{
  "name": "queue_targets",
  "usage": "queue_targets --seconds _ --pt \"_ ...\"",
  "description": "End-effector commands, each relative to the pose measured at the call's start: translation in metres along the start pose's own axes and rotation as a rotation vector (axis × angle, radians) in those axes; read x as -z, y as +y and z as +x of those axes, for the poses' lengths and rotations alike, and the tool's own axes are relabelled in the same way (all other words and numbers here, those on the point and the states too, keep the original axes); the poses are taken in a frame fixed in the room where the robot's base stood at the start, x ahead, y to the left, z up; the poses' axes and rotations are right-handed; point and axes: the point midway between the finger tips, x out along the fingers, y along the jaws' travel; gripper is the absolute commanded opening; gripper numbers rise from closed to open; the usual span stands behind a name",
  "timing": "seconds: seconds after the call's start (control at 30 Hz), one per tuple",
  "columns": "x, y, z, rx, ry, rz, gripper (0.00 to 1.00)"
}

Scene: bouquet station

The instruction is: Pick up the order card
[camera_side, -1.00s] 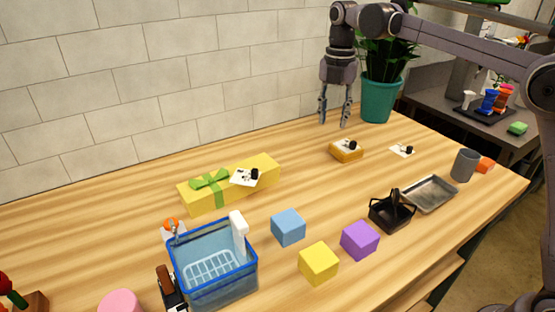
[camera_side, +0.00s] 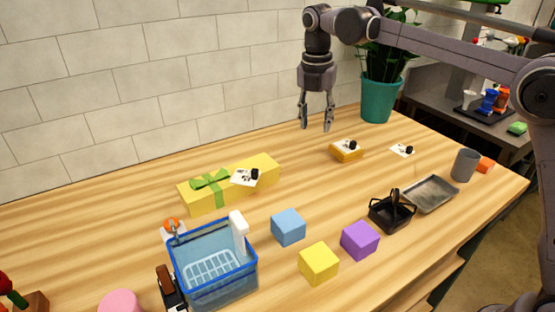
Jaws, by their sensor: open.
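Several white cards with black marks and a small black knob are in view, and I cannot tell which is the order card. One card (camera_side: 241,178) lies on the long yellow gift box (camera_side: 205,197) with a green bow. Another card (camera_side: 345,146) lies on a small orange-yellow box (camera_side: 344,155). A third card (camera_side: 399,150) lies flat on the table to the right. My gripper (camera_side: 316,128) is open and empty, pointing down above the back of the table, to the left of and higher than the small box.
A blue basket (camera_side: 251,280), a blue cube (camera_side: 288,228), a yellow cube (camera_side: 318,264) and a purple cube (camera_side: 360,240) stand in front. A black caddy (camera_side: 390,214), a metal tray (camera_side: 430,194) and a grey cup (camera_side: 465,165) are right. A teal plant pot (camera_side: 378,100) stands behind.

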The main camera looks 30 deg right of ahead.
Motion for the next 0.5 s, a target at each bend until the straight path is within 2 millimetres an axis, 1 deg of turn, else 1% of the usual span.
queue_targets --seconds 0.03,0.1,0.17,0.2,0.3,0.4,0.5 --pt "0.021 0.02 0.0 0.004 -0.038 -0.028 0.41" --pt "0.046 0.042 -0.001 0.005 -0.098 -0.048 0.41" --pt "0.068 0.06 -0.002 0.001 -0.146 -0.063 0.41" --pt "0.082 0.07 -0.003 -0.004 -0.177 -0.073 0.41" --pt "0.113 0.091 -0.006 -0.023 -0.243 -0.092 0.41" --pt "0.134 0.104 -0.009 -0.04 -0.287 -0.104 0.41" --pt "0.144 0.111 -0.009 -0.051 -0.309 -0.108 0.41"
